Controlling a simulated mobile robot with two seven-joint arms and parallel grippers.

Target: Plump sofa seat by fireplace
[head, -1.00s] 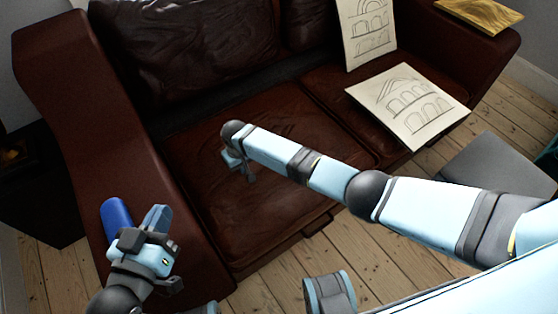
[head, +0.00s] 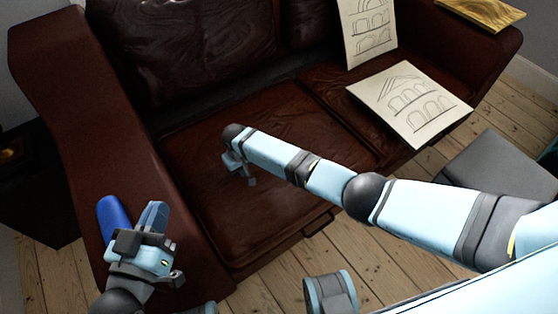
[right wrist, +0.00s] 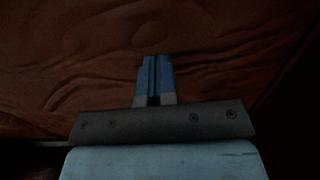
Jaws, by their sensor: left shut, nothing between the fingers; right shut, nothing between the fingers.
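The sofa seat (head: 205,205) is a dark brown leather cushion on the left half of the sofa, slightly creased. My right arm reaches across it from the right, and my right gripper (head: 248,180) points down at its middle. In the right wrist view the right gripper (right wrist: 151,62) is shut and empty against the brown leather (right wrist: 225,50); I cannot tell if the tips touch it. My left gripper (head: 153,215) is shut and empty over the sofa's left arm. The fireplace (head: 15,160) shows in part as a dark shape with a faint glow at the left edge.
A drawing sheet (head: 408,105) lies on the right seat; another sheet (head: 368,30) leans on the backrest. A wooden tray (head: 482,12) is on the right armrest. A dark blue rounded piece (head: 113,215) shows beside my left gripper. Bare floorboards (head: 265,290) lie in front.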

